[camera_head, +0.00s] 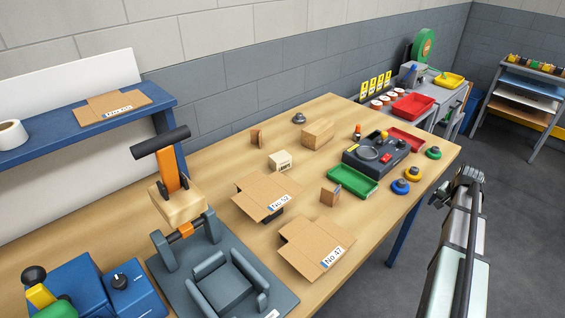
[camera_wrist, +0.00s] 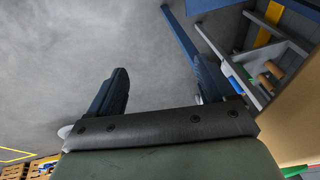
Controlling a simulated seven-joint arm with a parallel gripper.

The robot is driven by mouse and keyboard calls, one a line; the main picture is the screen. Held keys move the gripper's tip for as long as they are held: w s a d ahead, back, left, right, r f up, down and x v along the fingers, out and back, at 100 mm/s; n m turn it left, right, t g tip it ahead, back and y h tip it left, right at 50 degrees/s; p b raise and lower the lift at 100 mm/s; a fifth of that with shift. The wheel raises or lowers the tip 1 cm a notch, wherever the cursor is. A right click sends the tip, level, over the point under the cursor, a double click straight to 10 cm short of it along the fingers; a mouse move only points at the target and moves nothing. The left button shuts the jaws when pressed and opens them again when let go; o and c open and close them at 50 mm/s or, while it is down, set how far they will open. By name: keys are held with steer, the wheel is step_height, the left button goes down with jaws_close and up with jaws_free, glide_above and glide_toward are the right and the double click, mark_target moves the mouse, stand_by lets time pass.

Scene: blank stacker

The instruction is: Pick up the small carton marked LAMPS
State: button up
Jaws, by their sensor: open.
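The small cream carton (camera_head: 280,161) stands on the wooden workbench (camera_head: 330,112), with dark lettering on its front that looks like LAMPS. It stands behind the flat brown box marked No 52 and left of the green tray. My gripper (camera_head: 466,178) is beyond the bench's right edge, over the floor and far from the carton. In the wrist view my gripper (camera_wrist: 160,78) has its two dark fingers spread apart with nothing between them. The carton does not show in the wrist view.
Flat brown boxes marked No 52 (camera_head: 266,194) and No 47 (camera_head: 315,246) lie in front of the carton. A press (camera_head: 180,205) is left.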

steer(key=w+d+r+n+h, duration=0.15)
steer(key=d+r, duration=0.25)
steer(key=r, duration=0.6)
step_height(320, 180, up, 15)
steer(key=w+g+h, duration=0.2)
steer(key=h, duration=0.1)
step_height(320, 180, up, 2)
steer(key=m+g+y, duration=0.1)
steer(key=m+y, duration=0.2)
steer(key=y, duration=0.2)
glide_above(280, 156)
steer(key=shift+n, duration=0.25)
steer(key=f, duration=0.7)
steer(key=shift+s+d, duration=0.1)
steer(key=shift+s, duration=0.2)
steer(key=shift+w+f, duration=0.2)
steer(key=shift+f, duration=1.3)
steer(key=shift+w+f, duration=0.2)
steer(key=shift+f, duration=1.3)
